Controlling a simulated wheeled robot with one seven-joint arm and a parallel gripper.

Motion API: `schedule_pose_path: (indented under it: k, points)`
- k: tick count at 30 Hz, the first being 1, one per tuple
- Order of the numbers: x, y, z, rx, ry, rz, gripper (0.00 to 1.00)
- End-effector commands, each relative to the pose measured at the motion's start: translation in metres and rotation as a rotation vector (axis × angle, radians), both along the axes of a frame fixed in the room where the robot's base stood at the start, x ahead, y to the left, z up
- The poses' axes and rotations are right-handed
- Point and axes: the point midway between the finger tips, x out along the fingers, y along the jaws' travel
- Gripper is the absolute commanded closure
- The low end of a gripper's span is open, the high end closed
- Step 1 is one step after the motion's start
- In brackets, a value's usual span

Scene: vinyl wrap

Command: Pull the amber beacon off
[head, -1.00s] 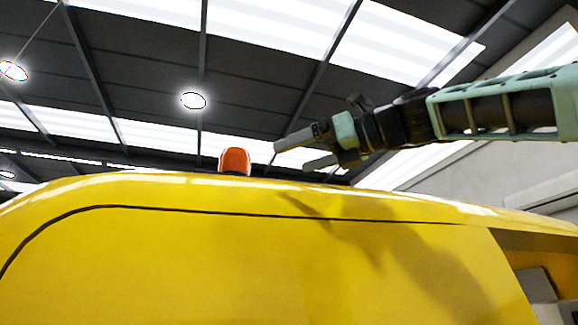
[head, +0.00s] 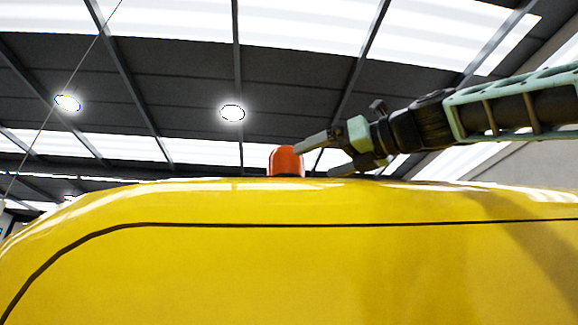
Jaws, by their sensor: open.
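The amber beacon (head: 285,161) is a small orange dome on a dark base, upright on top of the yellow vehicle roof (head: 300,203). My gripper (head: 312,158) comes in from the right, just above the roof, with its jaws open and empty. The upper finger's tip is at the beacon's upper right side in the picture. The lower finger is lower and a little further right, close to the roof line. I cannot tell whether the upper finger touches the beacon or is in front of or behind it. The beacon's foot is partly hidden by the roof's curve.
The yellow vehicle body fills the lower half, with a dark seam (head: 300,225) along its upper side. Left of the beacon the space above the roof is clear. A dark ceiling with bright skylights and a round lamp (head: 232,113) is high above.

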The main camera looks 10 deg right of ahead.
Motion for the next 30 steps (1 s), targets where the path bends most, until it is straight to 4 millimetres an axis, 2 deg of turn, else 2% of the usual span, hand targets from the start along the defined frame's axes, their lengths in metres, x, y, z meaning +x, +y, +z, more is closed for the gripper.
schedule_pose_path:
  k: [9, 15, 29, 30]
  points:
    - [0.043, 0.044, 0.003, -0.001, 0.002, 0.003, 0.03]
    - [0.061, 0.061, 0.002, -0.001, 0.001, 0.001, 0.03]
    - [0.068, 0.068, 0.0, -0.001, -0.001, 0.0, 0.03]
    - [0.068, 0.068, 0.0, -0.001, -0.001, 0.0, 0.14]
